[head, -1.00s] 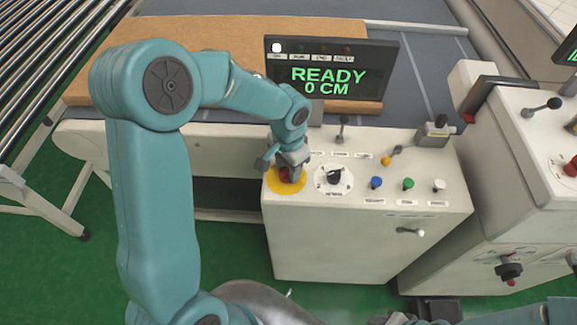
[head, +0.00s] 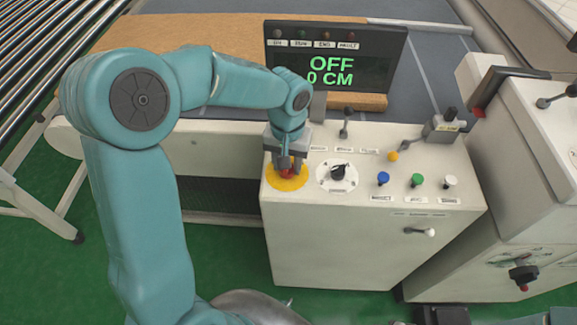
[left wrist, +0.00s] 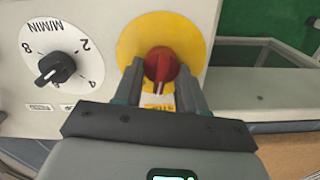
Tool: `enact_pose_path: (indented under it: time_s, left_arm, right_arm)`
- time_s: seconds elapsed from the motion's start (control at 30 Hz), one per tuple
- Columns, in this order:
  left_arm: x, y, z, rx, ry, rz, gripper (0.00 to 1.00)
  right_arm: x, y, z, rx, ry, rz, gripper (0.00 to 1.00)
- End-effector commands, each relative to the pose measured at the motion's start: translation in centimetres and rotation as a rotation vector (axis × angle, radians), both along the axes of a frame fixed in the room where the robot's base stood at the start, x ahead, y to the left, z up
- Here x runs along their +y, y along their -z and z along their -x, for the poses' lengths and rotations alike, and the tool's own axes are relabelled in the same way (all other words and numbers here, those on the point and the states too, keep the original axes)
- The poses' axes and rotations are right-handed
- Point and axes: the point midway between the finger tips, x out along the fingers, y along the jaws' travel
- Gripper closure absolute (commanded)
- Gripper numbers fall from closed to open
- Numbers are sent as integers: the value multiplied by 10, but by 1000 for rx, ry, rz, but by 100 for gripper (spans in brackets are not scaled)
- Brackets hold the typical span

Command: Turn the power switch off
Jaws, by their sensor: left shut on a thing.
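The power switch is a red rotary knob (left wrist: 160,66) on a round yellow plate (left wrist: 190,38), in the left wrist view. In the head view the red knob (head: 288,174) and yellow plate (head: 274,180) sit at the left of the control panel. My left gripper (left wrist: 160,92) is over the knob, its two fingers on either side of it and shut on it. In the head view the left gripper (head: 289,168) points down onto the knob. The display (head: 334,70) reads "OFF" and "0 CM" in green. My right gripper is not clearly in view.
A black speed dial (head: 339,172) stands right of the switch. Blue (head: 383,178), green (head: 417,180) and white (head: 450,181) buttons follow, with small levers behind. Another machine stands at the right.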

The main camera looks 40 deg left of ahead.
Motion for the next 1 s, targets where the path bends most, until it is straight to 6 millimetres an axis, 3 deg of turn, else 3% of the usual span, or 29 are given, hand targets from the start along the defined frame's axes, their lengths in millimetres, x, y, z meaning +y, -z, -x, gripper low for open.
enact_pose_path:
  time_s: [0.4,1.0]
  left_arm:
    - [3,0,0,-7,-393,-1,90]
    - [4,-2,3,-7,-872,1,90]
  right_arm:
    - [0,29,0,0,0,0,57]
    - [0,50,0,0,0,0,57]
